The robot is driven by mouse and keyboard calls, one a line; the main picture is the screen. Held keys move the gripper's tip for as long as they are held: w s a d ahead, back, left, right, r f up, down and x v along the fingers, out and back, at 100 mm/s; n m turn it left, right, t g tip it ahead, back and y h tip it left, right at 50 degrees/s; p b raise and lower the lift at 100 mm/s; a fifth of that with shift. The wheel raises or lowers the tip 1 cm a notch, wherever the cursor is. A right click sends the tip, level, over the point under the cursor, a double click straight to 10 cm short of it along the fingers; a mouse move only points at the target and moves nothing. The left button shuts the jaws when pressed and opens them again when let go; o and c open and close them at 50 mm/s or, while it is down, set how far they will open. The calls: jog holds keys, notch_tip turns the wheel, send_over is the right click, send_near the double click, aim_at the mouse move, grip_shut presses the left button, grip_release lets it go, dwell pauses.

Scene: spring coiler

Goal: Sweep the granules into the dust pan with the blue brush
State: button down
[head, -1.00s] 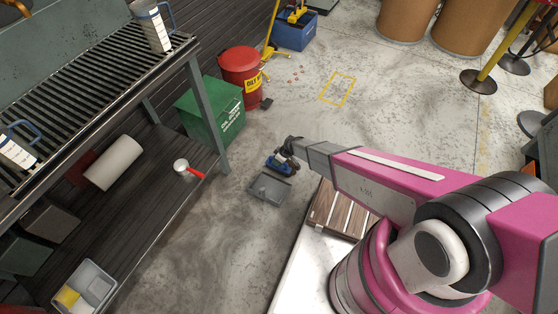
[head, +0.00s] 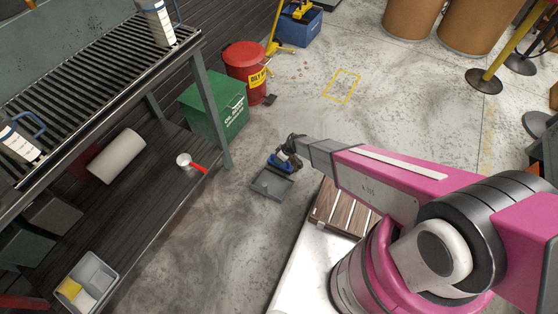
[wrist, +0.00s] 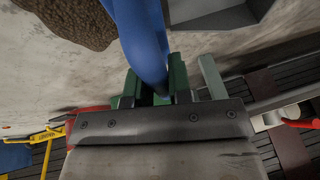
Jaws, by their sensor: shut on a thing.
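My gripper (wrist: 158,88) is shut on the handle of the blue brush (wrist: 145,38). In the head view the brush (head: 281,163) is low over the floor at the end of my arm, just above the dust pan in the picture. I cannot tell whether its bristles touch the floor. The grey dust pan (head: 270,186) lies on the floor, and part of it shows at the top of the wrist view (wrist: 220,12). A brown speckled mass (wrist: 65,18) lies left of the handle in the wrist view; I cannot tell whether it is granules or bristles.
A metal bench (head: 213,110) with a lower shelf stands at left. A green bin (head: 215,108) and a red can (head: 244,62) stand behind the pan. Small reddish bits (head: 300,71) lie on the floor near a yellow taped square (head: 343,86).

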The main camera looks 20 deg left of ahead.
jog(key=shift+d+r, duration=0.2)
jog(key=shift+r, duration=0.9)
jog(key=shift+d+r, duration=0.2)
jog(key=shift+r, duration=0.9)
jog(key=shift+w+r, duration=0.15)
jog(key=shift+r, duration=0.15)
